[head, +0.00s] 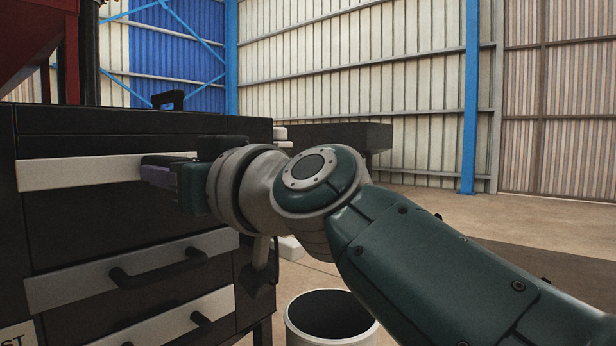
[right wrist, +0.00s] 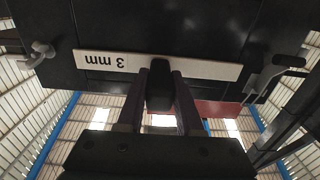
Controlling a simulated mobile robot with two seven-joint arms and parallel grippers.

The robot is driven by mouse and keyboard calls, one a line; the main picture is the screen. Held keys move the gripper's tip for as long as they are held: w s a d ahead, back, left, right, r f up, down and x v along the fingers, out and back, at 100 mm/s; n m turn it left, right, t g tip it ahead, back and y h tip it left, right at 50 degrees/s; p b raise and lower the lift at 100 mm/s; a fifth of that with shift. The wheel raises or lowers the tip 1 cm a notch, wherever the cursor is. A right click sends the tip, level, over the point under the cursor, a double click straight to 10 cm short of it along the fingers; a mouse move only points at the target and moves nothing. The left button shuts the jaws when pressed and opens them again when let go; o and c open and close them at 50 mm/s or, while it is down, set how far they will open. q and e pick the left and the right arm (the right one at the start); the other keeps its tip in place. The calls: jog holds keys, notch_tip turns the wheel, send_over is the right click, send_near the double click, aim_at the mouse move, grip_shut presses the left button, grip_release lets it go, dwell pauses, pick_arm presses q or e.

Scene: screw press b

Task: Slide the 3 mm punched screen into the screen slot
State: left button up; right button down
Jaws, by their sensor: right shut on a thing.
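The 3 mm punched screen (head: 85,172) shows only its pale front strip, lying along the upper front of the dark press. In the right wrist view the strip (right wrist: 108,61) reads "3 mm" upside down and lies across a dark face. My right gripper (head: 160,174) is at the strip's right part in the head view. In the right wrist view the gripper (right wrist: 161,82) is shut on the screen's dark handle, between its two fingers. The perforated sheet and the screen slot are hidden, so I cannot tell how deep the screen sits. My left gripper is out of view.
Below are two pale strips with dark handles (head: 160,268) (head: 195,320). A pale latch (right wrist: 38,54) and a dark lever (right wrist: 272,75) flank the screen. A white bucket (head: 330,318) stands on the floor right of the press. A red hopper (head: 35,35) is above left.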

jog(key=shift+w+a+r, duration=0.1)
jog(key=shift+a, duration=0.15)
jog(key=c, duration=0.8)
grip_release()
jog(key=o, duration=0.3)
jog(key=shift+f, duration=0.2)
jog(key=shift+d+r, duration=0.15)
jog(key=shift+d, duration=0.05)
jog(key=p+v, duration=1.1)
jog(key=v, duration=0.8)
jog(key=shift+a+r, duration=0.1)
jog(key=shift+r, duration=0.05)
